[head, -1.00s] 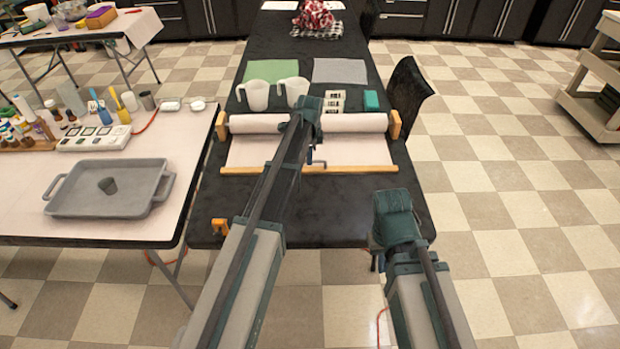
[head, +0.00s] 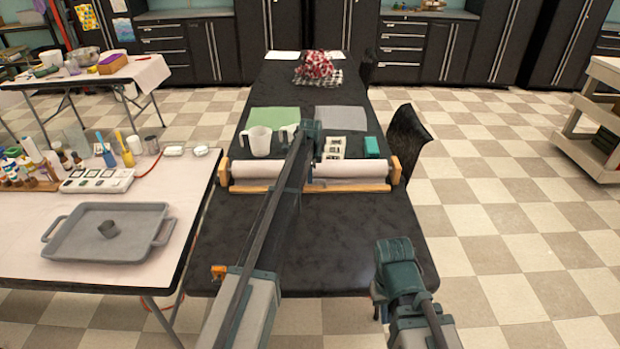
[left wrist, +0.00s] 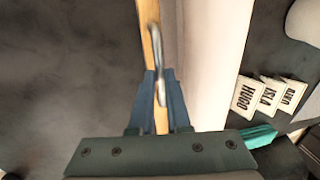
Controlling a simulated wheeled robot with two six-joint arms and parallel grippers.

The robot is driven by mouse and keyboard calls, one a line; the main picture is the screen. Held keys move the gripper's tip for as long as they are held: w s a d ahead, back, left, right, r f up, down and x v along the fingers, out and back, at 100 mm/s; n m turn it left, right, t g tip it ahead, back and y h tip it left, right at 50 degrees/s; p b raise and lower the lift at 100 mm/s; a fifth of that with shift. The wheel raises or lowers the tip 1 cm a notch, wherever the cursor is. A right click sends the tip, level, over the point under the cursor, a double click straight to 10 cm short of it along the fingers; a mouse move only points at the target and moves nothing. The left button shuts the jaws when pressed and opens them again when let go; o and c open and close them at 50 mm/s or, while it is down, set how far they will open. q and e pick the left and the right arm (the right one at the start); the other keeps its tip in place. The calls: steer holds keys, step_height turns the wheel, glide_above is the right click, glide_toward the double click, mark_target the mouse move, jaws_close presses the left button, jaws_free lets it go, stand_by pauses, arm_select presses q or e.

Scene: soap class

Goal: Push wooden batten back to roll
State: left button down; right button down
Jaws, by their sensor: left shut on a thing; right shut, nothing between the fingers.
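The wooden batten (head: 352,188) lies along the front of the white roll (head: 352,170) on the black table, close against it, with only a narrow strip of sheet showing. In the left wrist view the batten (left wrist: 148,35) carries a curved metal handle (left wrist: 157,50), with the white sheet beside it. My left gripper (left wrist: 158,80) is shut on this handle, its fingers over the batten. In the head view my left arm hides the middle of the roll and batten. My right gripper (head: 379,303) hangs near the table's front right edge, away from the batten, shut and empty.
Wooden brackets (head: 395,170) hold the roll's ends. Behind it stand white pitchers (head: 260,141), name cards (head: 334,148) and a teal box (head: 372,147). A side table with a grey tray (head: 110,245) is at left, a black chair (head: 408,138) at right.

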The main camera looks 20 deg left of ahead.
arm_select(q)
steer(key=shift+w+a, duration=0.1)
steer(key=shift+w, duration=0.15)
steer(key=c, duration=0.9)
jaws_free()
steer(key=shift+s+r, duration=0.1)
steer(key=shift+r, duration=0.1)
steer(key=r+p, duration=0.4)
steer(key=s+r+p, duration=0.1)
steer(key=r+p, duration=0.3)
steer(key=p, duration=0.1)
steer(key=s+d+r+p, duration=0.1)
steer(key=r+p, duration=0.3)
steer(key=r, duration=0.1)
steer(key=shift+s+r+p, duration=0.1)
steer(key=shift+s+p, duration=0.15)
steer(key=shift+p, duration=0.05)
